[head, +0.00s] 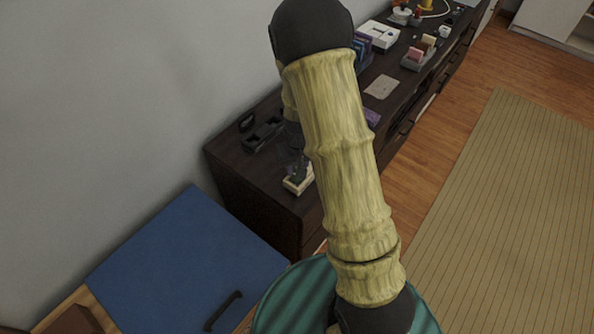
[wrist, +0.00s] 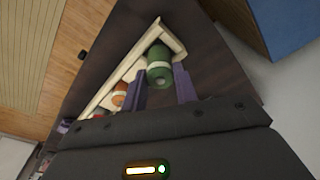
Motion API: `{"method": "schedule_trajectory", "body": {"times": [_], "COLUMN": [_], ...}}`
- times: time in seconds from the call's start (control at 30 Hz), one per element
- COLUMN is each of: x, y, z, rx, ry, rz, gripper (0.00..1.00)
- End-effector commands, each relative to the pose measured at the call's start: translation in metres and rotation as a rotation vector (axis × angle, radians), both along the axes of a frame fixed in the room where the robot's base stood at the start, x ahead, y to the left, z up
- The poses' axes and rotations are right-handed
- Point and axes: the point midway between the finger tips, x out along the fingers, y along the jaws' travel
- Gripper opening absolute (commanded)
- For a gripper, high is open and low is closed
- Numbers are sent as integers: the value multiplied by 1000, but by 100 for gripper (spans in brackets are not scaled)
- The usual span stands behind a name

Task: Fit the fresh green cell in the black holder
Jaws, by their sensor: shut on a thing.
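The green cell (wrist: 159,66) is between the two purple fingers of my gripper (wrist: 161,82) in the wrist view, with its pale end toward the camera. My gripper is shut on it. The cell is at one end of the cream tray (wrist: 95,104); I cannot tell whether it still rests in the tray. In the head view the tray (head: 296,187) shows at the near end of the dark cabinet, partly behind my arm. A black object, likely the black holder (head: 263,134), lies on the cabinet by the wall. It is not clearly seen in the wrist view.
An orange cell (wrist: 119,96) sits further along the tray. The dark cabinet (head: 235,172) also carries a small black item (head: 246,122), a white device (head: 379,35) and a pale card (head: 381,87). A blue surface (head: 185,265) is at the near left.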

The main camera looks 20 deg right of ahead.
Motion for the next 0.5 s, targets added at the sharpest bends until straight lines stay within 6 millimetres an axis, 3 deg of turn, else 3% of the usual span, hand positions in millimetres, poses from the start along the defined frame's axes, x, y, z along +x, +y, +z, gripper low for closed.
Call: {"method": "schedule_trajectory", "body": {"times": [0.1,0.3,0.5], "x": [1,1,0], "y": [1,0,0], "z": [27,63,75], "rx": [0,0,0], "ry": [-6,-5,-1], "rz": [3,2,0], "gripper": [3,3,3]}}
